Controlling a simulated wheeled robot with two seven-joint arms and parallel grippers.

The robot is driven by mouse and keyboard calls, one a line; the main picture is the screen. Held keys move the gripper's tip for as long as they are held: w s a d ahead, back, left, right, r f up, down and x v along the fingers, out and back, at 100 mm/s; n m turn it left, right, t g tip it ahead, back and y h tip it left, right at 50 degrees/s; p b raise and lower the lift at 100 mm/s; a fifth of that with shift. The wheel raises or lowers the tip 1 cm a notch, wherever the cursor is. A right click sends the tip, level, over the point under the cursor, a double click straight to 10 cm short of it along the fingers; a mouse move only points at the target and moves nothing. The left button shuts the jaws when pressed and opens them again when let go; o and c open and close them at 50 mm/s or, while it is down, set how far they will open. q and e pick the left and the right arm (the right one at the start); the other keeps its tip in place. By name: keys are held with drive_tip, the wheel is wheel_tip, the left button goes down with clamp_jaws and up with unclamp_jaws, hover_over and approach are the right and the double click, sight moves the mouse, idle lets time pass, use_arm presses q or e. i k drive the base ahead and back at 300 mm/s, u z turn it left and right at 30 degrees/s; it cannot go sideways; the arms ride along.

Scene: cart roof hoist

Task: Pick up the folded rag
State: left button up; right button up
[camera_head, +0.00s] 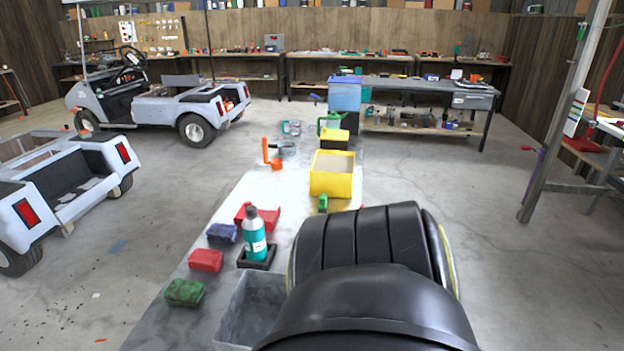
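Three small soft-looking blocks that could be folded rags lie at the left edge of a long grey bench (232,308). One is green (184,292), one red (206,260) and one dark blue (222,233). I cannot tell which one the task means. They lie apart from each other, in a row running away from me. A large black arm link of mine covers the lower middle and right of the bench. Neither gripper's fingers show, and nothing is seen touching the blocks.
A teal bottle (255,236) stands in a black tray (257,257) beside the blocks. An open grey bin (232,329) is nearer me. A red tray (262,217) and yellow box (345,172) stand farther back.

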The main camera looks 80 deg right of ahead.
sight(218, 233)
drive_tip(key=k, duration=0.8)
drive_tip(key=z, duration=2.05)
drive_tip(key=i, duration=0.5)
drive_tip(key=u, duration=0.1)
